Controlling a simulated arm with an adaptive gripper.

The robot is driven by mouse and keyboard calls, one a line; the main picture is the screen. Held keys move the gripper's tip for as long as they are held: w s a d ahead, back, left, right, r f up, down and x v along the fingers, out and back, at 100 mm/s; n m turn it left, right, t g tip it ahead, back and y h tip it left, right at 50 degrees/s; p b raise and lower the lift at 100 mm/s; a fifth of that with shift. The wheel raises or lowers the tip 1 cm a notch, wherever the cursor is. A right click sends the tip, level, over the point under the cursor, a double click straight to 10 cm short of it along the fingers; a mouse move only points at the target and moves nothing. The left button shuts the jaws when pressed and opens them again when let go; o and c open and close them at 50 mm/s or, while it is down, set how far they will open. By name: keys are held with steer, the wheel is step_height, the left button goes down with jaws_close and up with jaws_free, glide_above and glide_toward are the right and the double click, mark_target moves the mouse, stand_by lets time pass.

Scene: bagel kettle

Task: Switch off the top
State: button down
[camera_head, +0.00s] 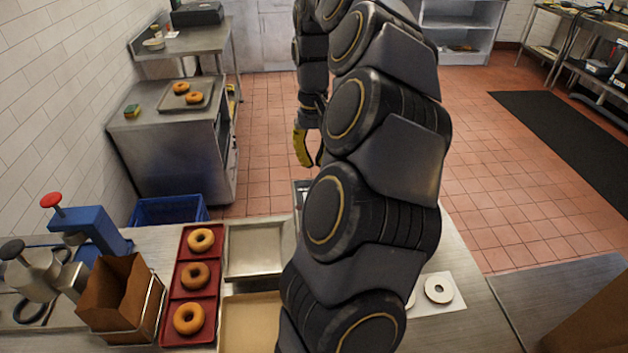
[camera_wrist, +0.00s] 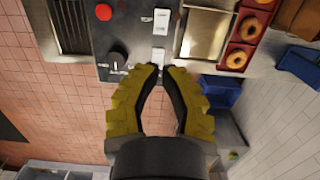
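A grey control panel (camera_wrist: 121,28) shows in the wrist view. Two white rocker switches lie one above the other on it: the upper switch (camera_wrist: 161,21) near the picture's top and the lower switch (camera_wrist: 158,56) near the panel's edge. My gripper (camera_wrist: 163,68) has yellow-backed fingers whose black tips come nearly together, with nothing seen between them. In this view the tips lie just below the lower switch; I cannot tell whether they touch the panel. In the head view my gripper (camera_head: 309,158) hangs beyond the counter, and my arm hides most of the panel.
A red button (camera_wrist: 104,12) and a black knob (camera_wrist: 118,60) are also on the panel. Beside it are a metal tray (camera_head: 232,262) and a red tray (camera_head: 180,306) with bagels. A blue crate (camera_head: 168,209) stands beyond the counter. The tiled floor beyond is mostly free.

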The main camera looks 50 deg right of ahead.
steer(key=shift+s+a, duration=0.2)
steer(key=shift+s, duration=0.05)
steer(key=f, duration=0.9)
steer(key=s+a+f, duration=0.1)
steer(key=f, duration=0.4)
steer(key=shift+s+a, duration=0.1)
